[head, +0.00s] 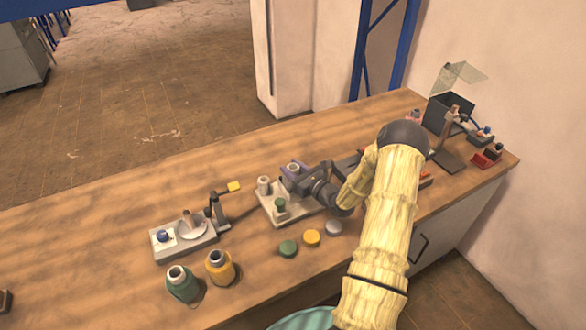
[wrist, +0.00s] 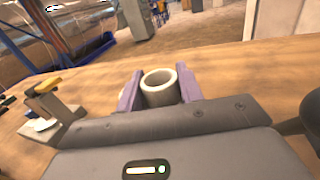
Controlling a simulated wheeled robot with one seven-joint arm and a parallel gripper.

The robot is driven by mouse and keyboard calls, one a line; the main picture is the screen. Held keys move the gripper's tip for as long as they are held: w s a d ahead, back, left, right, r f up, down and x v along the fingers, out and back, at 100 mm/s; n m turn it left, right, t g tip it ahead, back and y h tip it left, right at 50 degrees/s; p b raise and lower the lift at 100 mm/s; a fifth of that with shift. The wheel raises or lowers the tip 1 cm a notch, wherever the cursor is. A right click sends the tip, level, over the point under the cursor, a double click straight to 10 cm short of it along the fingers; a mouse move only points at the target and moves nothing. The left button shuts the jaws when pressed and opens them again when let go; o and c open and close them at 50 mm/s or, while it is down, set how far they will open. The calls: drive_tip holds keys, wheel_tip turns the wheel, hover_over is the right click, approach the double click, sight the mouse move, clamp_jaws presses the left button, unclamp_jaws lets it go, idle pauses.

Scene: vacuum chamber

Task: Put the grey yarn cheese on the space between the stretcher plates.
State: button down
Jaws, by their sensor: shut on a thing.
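My gripper (head: 291,170) is shut on a pale grey hollow cylinder, which looks like the grey yarn cheese (wrist: 161,97). In the wrist view, it stands upright between the two purple fingers, its open top showing. In the head view, the cheese (head: 294,168) shows at the fingertips, over or just behind a light grey base plate (head: 268,212). I cannot tell whether it touches anything below. The base plate carries a pale post (head: 264,185) and a green-topped post (head: 280,205). I cannot tell which parts are the stretcher plates; my arm hides some of this area.
A green bottle-like piece (head: 183,284) and a yellow one (head: 220,267) stand near the front edge. Green (head: 288,248), yellow (head: 312,238) and grey discs (head: 333,228) lie nearby. A lever device (head: 185,238) stands left. A dark box (head: 447,112) stands right.

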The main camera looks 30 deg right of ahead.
drive_tip(key=c, duration=0.9)
unclamp_jaws()
drive_tip(key=shift+w+r, duration=0.1)
drive_tip(key=shift+s, duration=0.3)
drive_tip(key=b+v, duration=0.3)
drive_tip(key=v, duration=0.8)
drive_tip(key=shift+s+d, duration=0.15)
drive_tip(key=shift+s, duration=0.2)
